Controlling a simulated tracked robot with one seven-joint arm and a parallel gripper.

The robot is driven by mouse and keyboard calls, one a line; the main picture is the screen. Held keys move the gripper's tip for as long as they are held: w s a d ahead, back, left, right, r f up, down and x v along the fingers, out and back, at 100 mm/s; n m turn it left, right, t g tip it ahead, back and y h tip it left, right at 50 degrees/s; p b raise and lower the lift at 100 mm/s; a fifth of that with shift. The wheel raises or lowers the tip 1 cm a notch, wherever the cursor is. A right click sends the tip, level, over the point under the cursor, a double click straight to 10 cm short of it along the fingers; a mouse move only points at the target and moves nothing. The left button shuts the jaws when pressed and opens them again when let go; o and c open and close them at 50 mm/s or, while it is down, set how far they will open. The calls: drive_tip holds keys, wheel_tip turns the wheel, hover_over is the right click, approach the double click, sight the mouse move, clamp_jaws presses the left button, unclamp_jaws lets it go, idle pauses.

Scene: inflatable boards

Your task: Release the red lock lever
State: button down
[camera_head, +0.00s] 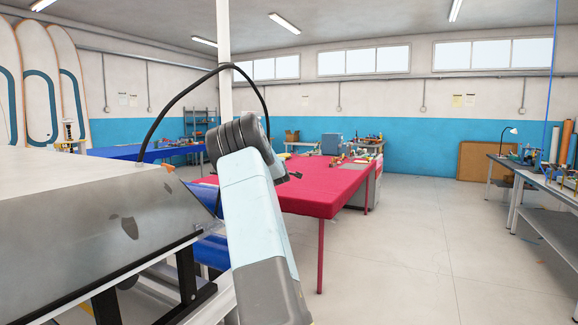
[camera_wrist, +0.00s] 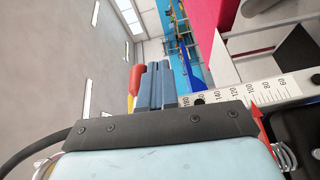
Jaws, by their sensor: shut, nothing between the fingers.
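My gripper (camera_wrist: 158,66) shows in the wrist view as blue-grey fingers held together, with nothing between them. A rounded red-orange part (camera_wrist: 135,78) with a yellow base stands just left of the fingers; I cannot tell whether they touch it. A second, pointed red part (camera_wrist: 262,122) sits at the lower right, beside a white measuring scale (camera_wrist: 232,100). I cannot tell which of these red parts is the lock lever. In the head view my arm rises in the middle and its gripper cannot be made out.
A metal-sided bench (camera_head: 110,225) fills the left of the head view, with a small orange part (camera_head: 169,168) at its corner. A red-covered table (camera_head: 325,190) stands beyond my arm. A grey workbench (camera_head: 535,180) is at the right. The floor between is clear.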

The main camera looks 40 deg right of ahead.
drive_tip(key=s+a+f, duration=0.6)
drive_tip(key=s+f, duration=0.1)
drive_tip(key=s, duration=0.1)
idle(0.7)
drive_tip(key=shift+a+f, duration=0.1)
idle(0.3)
